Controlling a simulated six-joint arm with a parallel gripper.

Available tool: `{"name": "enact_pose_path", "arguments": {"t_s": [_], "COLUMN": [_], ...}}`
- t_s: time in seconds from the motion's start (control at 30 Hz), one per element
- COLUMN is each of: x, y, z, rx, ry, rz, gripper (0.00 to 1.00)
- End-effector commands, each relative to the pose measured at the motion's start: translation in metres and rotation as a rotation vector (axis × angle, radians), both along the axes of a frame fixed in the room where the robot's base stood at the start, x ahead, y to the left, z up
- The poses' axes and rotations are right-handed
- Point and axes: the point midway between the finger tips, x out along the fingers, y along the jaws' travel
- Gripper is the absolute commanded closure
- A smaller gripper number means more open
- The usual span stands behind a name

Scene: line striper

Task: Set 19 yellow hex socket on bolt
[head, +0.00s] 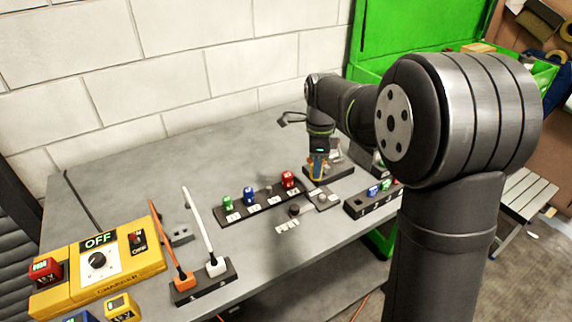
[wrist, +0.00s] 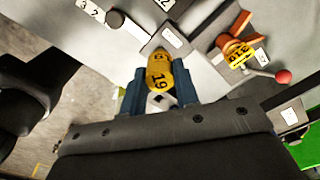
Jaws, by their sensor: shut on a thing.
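In the wrist view the yellow socket (wrist: 157,72), marked 19, sits between the two blue fingers of my gripper (wrist: 159,88), which is shut on it. A grey plate (wrist: 166,42) lies just beyond the socket in that view. In the head view my gripper (head: 317,170) points down over the bench, near a small grey plate (head: 323,199) and a black base. The socket is only a small yellow-orange patch there.
A black rack (head: 262,205) holds green, blue and red sockets to the left. Another rack (head: 357,207) stands to the right. In the wrist view an orange fixture (wrist: 232,47) with a 19 label and a red-knobbed lever (wrist: 282,77) is close on the right.

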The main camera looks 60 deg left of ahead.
Motion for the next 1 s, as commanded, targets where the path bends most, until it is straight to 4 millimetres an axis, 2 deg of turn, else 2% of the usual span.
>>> {"name": "enact_pose_path", "arguments": {"t_s": [0.1,0.2,0.7,1.0], "x": [0.013,0.016,0.016,0.016], "y": [-0.015,-0.019,-0.019,-0.019], "z": [0.004,0.002,-0.04,-0.053], "rx": [0.0,-0.001,-0.001,0.0], "ry": [0.0,0.001,0.001,0.0], "rz": [-0.091,-0.118,-0.117,-0.116], "gripper": [0.92,0.92,0.92,0.92]}}
